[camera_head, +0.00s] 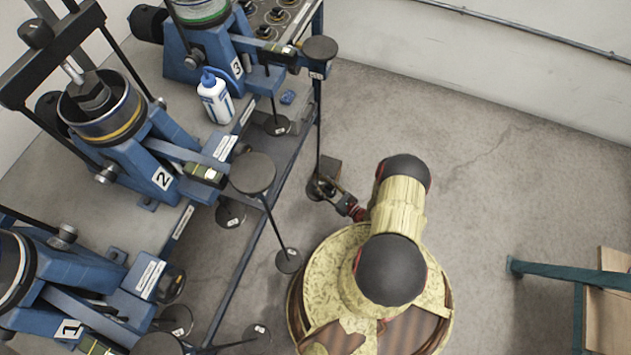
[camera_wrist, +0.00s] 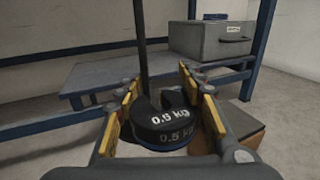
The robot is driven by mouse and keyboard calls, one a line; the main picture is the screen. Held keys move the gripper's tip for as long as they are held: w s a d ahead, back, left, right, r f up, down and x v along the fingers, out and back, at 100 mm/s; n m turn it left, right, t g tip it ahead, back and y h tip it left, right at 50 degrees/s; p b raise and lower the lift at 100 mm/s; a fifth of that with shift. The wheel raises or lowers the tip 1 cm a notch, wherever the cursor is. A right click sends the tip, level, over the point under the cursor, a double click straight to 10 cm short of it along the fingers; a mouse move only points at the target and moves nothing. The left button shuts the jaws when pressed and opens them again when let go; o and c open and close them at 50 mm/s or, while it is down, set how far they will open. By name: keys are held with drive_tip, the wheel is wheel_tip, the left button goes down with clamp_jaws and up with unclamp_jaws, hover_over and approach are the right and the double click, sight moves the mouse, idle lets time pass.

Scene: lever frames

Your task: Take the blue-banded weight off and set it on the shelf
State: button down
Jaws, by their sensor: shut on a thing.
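Two black slotted weights marked 0.5 kg (camera_wrist: 165,128) sit one above the other between my gripper's yellow-padded fingers in the wrist view. My gripper (camera_wrist: 158,82) is shut on a weight, but the fingers hide which of the two it grips. A dark hanger rod (camera_wrist: 142,55) stands just behind the weights. In the head view my gripper (camera_head: 325,186) is at the foot of the rod hanging from lever frame 3. A grey shelf (camera_wrist: 125,76) lies beyond the weights.
In the head view, lever frames 2 (camera_head: 163,180) and 1 (camera_head: 68,328) have other hangers nearby. A white bottle (camera_head: 214,98) stands on the bench.

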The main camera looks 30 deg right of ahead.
drive_tip(key=f+p+v, duration=0.1)
drive_tip(key=v, duration=1.5)
drive_tip(key=shift+f+p, duration=0.35)
drive_tip(key=shift+f, duration=0.05)
drive_tip(key=shift+w+d+r, duration=0.1)
drive_tip(key=shift+r, duration=0.2)
drive_tip(key=shift+d, duration=0.1)
drive_tip(key=s+d+b, duration=0.3)
drive_tip(key=s, duration=0.2)
drive_tip(key=shift+d, duration=0.4)
idle(0.4)
drive_tip(key=shift+s, duration=0.1)
